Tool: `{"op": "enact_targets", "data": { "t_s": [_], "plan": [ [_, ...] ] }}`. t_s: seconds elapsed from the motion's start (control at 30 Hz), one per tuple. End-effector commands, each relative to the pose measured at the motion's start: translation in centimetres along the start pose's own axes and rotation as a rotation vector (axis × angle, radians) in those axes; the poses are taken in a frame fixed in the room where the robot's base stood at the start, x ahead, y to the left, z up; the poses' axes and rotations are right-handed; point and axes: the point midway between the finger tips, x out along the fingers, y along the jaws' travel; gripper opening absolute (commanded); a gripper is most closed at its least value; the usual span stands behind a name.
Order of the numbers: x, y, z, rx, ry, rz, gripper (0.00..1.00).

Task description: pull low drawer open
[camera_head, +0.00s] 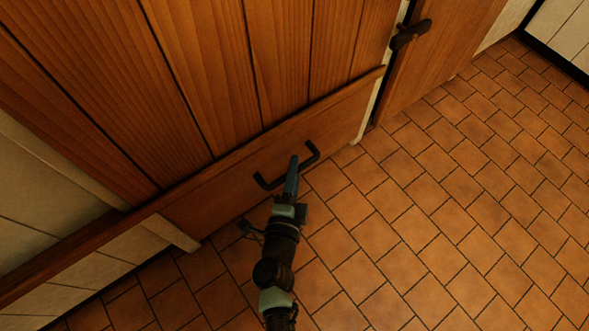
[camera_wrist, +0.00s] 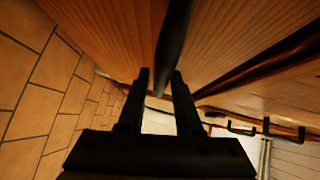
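The low drawer (camera_head: 215,205) is a wooden front at the foot of the panelled cabinet, with a black bar handle (camera_head: 265,184). I see no clear gap showing it pulled out. My gripper (camera_head: 293,162) is at the middle of the handle and hides part of it. In the wrist view, the two fingers of my gripper (camera_wrist: 161,75) stand apart. The dark handle bar (camera_wrist: 174,40) runs between them, with a gap visible on each side. The wooden drawer face (camera_wrist: 115,35) lies close beyond the fingers.
Tiled floor (camera_head: 450,215) is clear in front and to the right. A wooden door (camera_head: 440,60) with a dark latch (camera_head: 410,34) is at the upper right. A wooden ledge (camera_head: 80,250) runs along the left. More dark handles (camera_wrist: 240,130) show at the right of the wrist view.

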Motion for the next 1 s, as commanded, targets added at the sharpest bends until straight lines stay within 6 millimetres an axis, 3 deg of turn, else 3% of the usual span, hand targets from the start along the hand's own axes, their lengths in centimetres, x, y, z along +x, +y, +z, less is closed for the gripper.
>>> {"op": "enact_targets", "data": {
  "t_s": [0.03, 0.17, 1.0],
  "plan": [
    [-0.02, 0.01, 0.01, 0.0, 0.0, 0.0, 0.23],
    [-0.03, 0.01, 0.02, 0.0, 0.0, 0.0, 0.0],
    [-0.06, 0.01, 0.06, 0.0, -0.001, 0.0, 0.0]
  ]
}}
